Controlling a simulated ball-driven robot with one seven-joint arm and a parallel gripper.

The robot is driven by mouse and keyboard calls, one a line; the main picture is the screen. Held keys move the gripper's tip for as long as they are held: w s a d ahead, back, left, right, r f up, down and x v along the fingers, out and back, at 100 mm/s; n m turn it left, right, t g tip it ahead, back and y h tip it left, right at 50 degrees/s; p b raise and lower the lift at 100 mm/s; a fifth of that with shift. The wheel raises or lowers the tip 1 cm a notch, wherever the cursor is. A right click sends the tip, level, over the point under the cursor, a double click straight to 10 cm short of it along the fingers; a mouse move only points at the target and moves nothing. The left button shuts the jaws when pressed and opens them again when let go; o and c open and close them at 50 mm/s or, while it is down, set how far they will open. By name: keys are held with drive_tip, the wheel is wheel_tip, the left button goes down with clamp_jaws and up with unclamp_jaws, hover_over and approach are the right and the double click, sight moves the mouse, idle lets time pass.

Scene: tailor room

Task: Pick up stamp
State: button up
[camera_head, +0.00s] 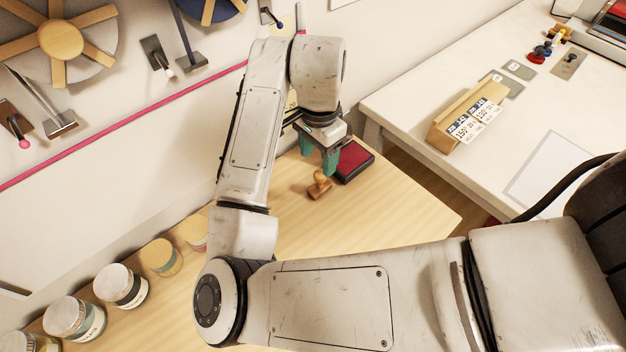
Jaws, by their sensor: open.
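A small wooden stamp (320,184) with a rounded handle stands on the light wooden table, near the far end. My gripper (318,170) has green fingers and hangs pointing down just above and behind the stamp. It is open, and nothing shows between its fingers. One finger overlaps the ink pad's left edge in the picture; whether they touch I cannot tell. The red ink pad (355,161) in a dark case lies right of the gripper and stamp. My arm hides part of the table.
Several lidded jars (121,286) line the table's wall side at lower left. A white table (415,85) with a price-card holder (467,118) stands at upper right, across a gap. Tools hang on the wall at upper left.

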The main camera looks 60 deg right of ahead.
sight(320, 172)
wheel_tip(320, 172, down, 4)
drive_tip(key=shift+r, duration=0.2)
drive_tip(key=shift+s+d+f+p, duration=0.15)
drive_tip(key=shift+f+p, duration=0.2)
drive_tip(key=shift+f, duration=1.05)
drive_tip(key=shift+d+f+p, duration=0.15)
drive_tip(key=shift+f+p, duration=0.15)
drive_tip(key=shift+f, duration=1.1)
drive_tip(key=shift+c, duration=0.3)
drive_tip(key=c, duration=1.1)
